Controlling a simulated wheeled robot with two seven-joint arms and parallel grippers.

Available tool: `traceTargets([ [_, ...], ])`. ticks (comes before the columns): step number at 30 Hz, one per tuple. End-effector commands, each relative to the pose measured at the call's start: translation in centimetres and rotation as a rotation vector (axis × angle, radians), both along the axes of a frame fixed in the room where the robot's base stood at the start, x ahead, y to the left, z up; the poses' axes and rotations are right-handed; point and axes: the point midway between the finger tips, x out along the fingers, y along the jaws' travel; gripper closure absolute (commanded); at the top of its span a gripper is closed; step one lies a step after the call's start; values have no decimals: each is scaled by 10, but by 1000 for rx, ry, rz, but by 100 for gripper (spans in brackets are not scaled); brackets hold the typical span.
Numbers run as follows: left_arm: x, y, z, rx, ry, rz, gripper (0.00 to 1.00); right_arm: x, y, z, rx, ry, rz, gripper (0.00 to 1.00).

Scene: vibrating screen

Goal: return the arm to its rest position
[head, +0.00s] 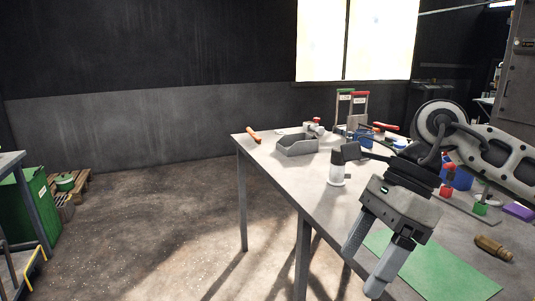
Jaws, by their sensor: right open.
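My right gripper (367,264) hangs at the end of my right arm, which comes in from the right over the workbench (305,175). Its two grey fingers point down and to the lower left and are spread apart, with nothing between them. It is in front of the green mat (437,275) and near the bench's front edge. My left arm and gripper are not in the picture.
A grey open bin (297,144), an orange-handled tool (254,136) and a brass-coloured part (493,248) lie on the bench. A green container (35,205) stands far left. The floor between is clear.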

Motion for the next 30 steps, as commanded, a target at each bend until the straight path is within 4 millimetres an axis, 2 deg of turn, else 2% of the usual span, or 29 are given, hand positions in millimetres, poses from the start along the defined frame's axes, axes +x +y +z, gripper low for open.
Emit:
traceTargets([
  [1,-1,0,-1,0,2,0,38,-9,20,-10,80,57,4,24],
  [5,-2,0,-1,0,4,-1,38,-33,77,-19,347,241,-32,24],
  [6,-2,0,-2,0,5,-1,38,-41,95,-18,449,323,-60,24],
  [9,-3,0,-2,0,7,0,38,-55,132,-6,712,558,-173,24],
  [12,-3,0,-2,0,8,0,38,-52,151,8,952,819,-339,24],
  [16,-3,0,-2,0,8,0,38,-26,148,10,1217,1181,-627,24],
  [20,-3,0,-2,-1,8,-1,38,7,123,-20,1408,1533,-967,24],
  [23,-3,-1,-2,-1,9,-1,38,24,94,-71,1510,1818,-1289,24],
  [26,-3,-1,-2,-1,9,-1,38,22,61,-140,1560,2082,-1648,24],
  [27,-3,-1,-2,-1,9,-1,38,15,49,-168,-1488,-2068,1702,24],
  [30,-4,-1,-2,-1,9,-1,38,-13,25,-230,-1208,-1852,1658,24],
])
